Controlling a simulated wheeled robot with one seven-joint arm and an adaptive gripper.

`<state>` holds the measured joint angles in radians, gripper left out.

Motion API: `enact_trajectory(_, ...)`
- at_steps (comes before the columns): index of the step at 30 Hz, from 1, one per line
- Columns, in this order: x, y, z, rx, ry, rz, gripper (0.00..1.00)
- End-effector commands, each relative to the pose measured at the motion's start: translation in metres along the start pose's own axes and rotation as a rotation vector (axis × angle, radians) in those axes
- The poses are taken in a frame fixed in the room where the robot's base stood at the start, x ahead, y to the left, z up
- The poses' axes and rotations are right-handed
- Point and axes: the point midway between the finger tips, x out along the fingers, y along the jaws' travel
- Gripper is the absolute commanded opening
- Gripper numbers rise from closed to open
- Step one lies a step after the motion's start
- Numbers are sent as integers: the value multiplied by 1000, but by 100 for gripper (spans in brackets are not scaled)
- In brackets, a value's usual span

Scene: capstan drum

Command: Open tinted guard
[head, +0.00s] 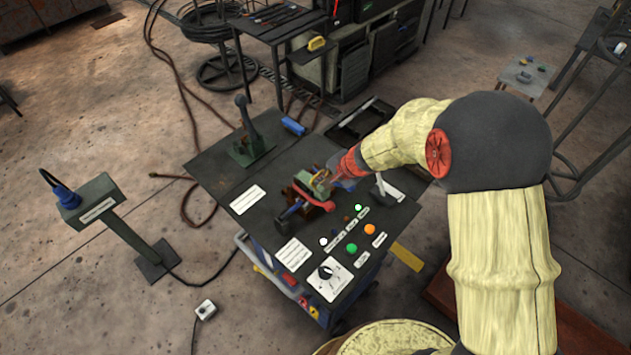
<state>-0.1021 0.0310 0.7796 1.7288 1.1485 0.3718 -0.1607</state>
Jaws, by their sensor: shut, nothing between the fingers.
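My gripper (332,179) is at the right side of this cluster, reaching in from the upper right past a red wrist band. It is shut with nothing held. A faint reddish see-through surface beside the gripper may be the tinted guard (346,184). It is small and partly covered by my arm, so I cannot tell its angle or whether the gripper touches it.
The bench (228,178) carries a green lever stand (250,140) at the back left, a white-handled lever (387,188) at right, and green (351,248) and orange (369,229) buttons with a rotary switch (328,275) in front. A pedestal box (97,199) stands left.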

Motion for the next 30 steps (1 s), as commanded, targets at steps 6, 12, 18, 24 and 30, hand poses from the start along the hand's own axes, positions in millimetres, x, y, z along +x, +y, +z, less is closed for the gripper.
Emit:
enact_trajectory(6, 1, 0, 1, 0, -1, 1, 0)
enact_trajectory(12, 0, -5, 1, 0, -2, 1, 0)
enact_trajectory(18, -1, -19, 1, -1, -2, 1, 0)
enact_trajectory(24, 1, -20, 1, 1, -2, 3, 0)
enact_trajectory(30, 2, -20, 2, 0, -4, 4, 0)
